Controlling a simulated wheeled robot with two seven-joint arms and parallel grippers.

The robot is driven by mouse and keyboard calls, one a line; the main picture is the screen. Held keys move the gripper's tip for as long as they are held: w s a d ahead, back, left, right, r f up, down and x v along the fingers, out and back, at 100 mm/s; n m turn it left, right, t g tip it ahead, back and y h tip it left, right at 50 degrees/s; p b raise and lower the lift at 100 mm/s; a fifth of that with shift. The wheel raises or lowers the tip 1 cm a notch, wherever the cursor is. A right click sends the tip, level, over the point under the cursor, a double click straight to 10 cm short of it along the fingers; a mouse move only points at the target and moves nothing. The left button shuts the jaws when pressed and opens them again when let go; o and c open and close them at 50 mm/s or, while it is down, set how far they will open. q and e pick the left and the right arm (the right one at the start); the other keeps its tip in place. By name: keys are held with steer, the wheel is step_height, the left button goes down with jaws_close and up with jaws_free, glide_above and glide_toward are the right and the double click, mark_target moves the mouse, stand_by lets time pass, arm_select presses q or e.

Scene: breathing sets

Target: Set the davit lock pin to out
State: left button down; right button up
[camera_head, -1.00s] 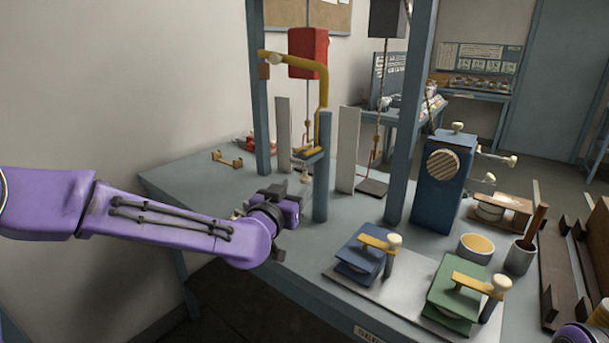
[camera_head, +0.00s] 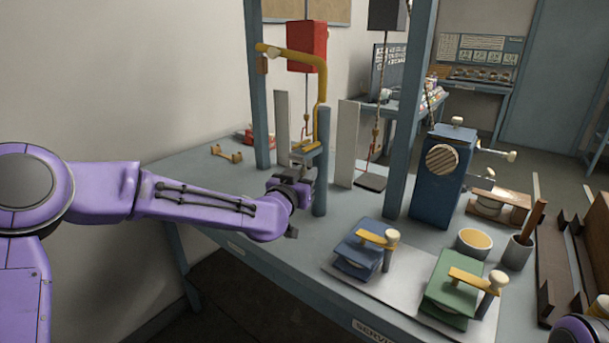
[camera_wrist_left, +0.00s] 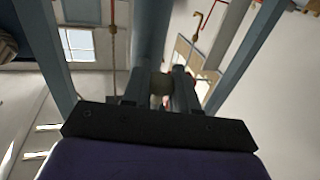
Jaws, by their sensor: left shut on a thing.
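The davit is a yellow bent arm (camera_head: 321,78) on top of a blue-grey post (camera_head: 322,165) at the left part of the bench. My left gripper (camera_head: 303,180) is low beside the left of this post. In the left wrist view, its dark fingers (camera_wrist_left: 160,92) are shut on a small pale knob, the davit lock pin (camera_wrist_left: 160,82), close against the post. The gripper hides the pin in the head view, so how far in or out the pin sits cannot be told. My right gripper is not in view.
A red block (camera_head: 307,46) hangs behind the davit. A blue box (camera_head: 443,180) and blue and green clamps (camera_head: 455,285) are further right. The bench's front left is clear.

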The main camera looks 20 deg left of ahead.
arm_select(q)
steer(key=shift+f+b, duration=0.4)
steer(key=shift+f, duration=0.55)
steer(key=c, duration=0.9)
jaws_free()
steer(key=shift+s, duration=0.1)
steer(key=s, duration=0.3)
steer(key=s+b, duration=0.1)
steer(key=s, duration=0.3)
steer(key=s+a, duration=0.1)
steer(key=s, duration=0.2)
steer(key=shift+s+b, duration=0.25)
steer(key=shift+b, duration=0.1)
